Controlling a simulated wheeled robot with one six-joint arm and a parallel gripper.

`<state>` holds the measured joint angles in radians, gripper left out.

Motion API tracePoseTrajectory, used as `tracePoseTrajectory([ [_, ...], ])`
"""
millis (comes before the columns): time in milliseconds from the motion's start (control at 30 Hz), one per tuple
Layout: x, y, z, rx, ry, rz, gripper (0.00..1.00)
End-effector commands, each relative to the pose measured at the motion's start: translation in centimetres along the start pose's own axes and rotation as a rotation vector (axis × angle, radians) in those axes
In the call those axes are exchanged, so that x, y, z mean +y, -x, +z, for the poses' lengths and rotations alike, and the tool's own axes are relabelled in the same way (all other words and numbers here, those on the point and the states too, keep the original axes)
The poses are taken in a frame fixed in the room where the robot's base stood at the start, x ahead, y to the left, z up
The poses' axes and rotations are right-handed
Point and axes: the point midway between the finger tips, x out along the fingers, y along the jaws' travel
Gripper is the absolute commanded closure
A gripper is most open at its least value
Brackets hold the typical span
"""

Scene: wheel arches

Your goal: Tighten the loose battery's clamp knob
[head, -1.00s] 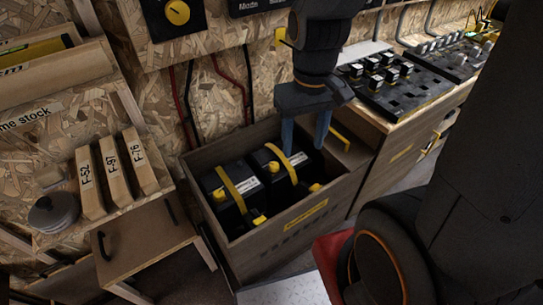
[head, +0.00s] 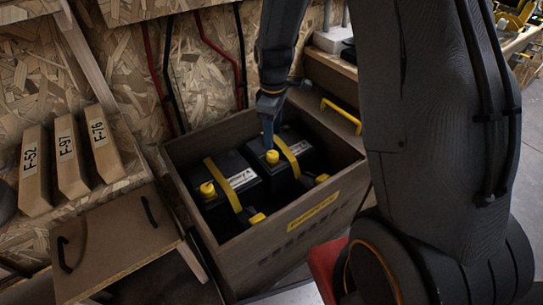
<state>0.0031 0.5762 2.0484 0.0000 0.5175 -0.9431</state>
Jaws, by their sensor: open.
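Two black batteries stand side by side in an open wooden box (head: 262,262). The left battery (head: 220,215) and the right battery (head: 310,158) each have a yellow strap across the top. Yellow knobs show at the left battery's back (head: 207,190) and front (head: 257,218), and at the right battery's back (head: 272,157) and front (head: 322,179). My gripper (head: 269,143) points down over the right battery's back knob, its jaws seen edge-on. It is open; whether the fingers touch the knob I cannot tell. Which battery is loose does not show.
Box walls stand close around the batteries. Red and black cables (head: 167,65) hang on the chipboard wall behind. Wooden blocks marked F-52, F-97 and F-76 (head: 68,155) stand left. My arm fills the right side.

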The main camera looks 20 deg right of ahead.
Motion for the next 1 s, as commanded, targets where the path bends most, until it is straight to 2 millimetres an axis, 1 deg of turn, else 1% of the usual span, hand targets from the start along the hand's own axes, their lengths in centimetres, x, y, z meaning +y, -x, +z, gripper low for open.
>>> tracePoseTrajectory([
  [167, 0.2, -1.7, -0.2, -0.001, 0.016, -0.001, 0.49],
  [400, 0.2, -5.3, -0.1, -0.002, 0.015, -0.002, 0.49],
  [600, 0.2, -7.6, -0.2, 0.000, 0.014, -0.001, 0.49],
  [733, 0.2, -8.1, -0.2, 0.000, 0.014, 0.000, 0.49],
  [967, 0.2, -8.2, -0.2, 0.000, 0.014, 0.001, 0.49],
  [1000, 0.2, -8.2, -0.2, 0.000, 0.014, 0.001, 0.51],
])
